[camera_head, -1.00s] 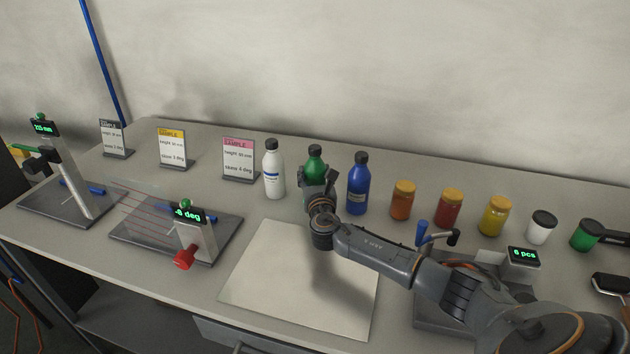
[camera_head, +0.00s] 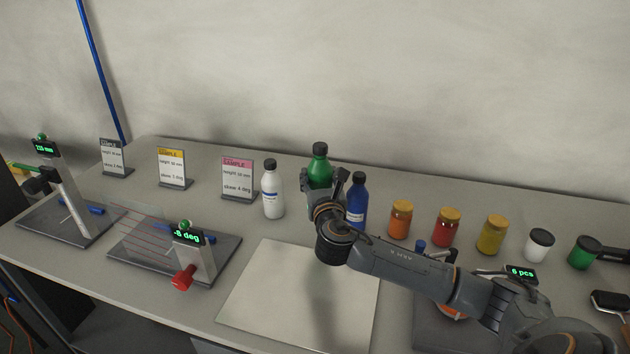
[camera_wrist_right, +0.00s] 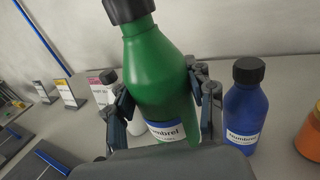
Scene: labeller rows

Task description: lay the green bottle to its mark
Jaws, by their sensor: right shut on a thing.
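The green bottle (camera_head: 320,168) has a black cap and stands out above its neighbours in the head view. In the right wrist view the green bottle (camera_wrist_right: 162,75) fills the middle, slightly tilted in the picture, with a white and blue label low on it. My right gripper (camera_head: 326,194) is shut on the bottle, its fingers on both sides of the body. The wrist and fingers hide the bottle's lower part, so its base cannot be seen. No mark for the bottle can be made out for certain. My left gripper is not in view.
A white bottle (camera_head: 272,192) stands left of the green one and a blue bottle (camera_head: 356,198) close on its right. Several jars line the right, beginning with an orange one (camera_head: 400,220). A pale board (camera_head: 270,295) lies bare in front. Gauges stand left.

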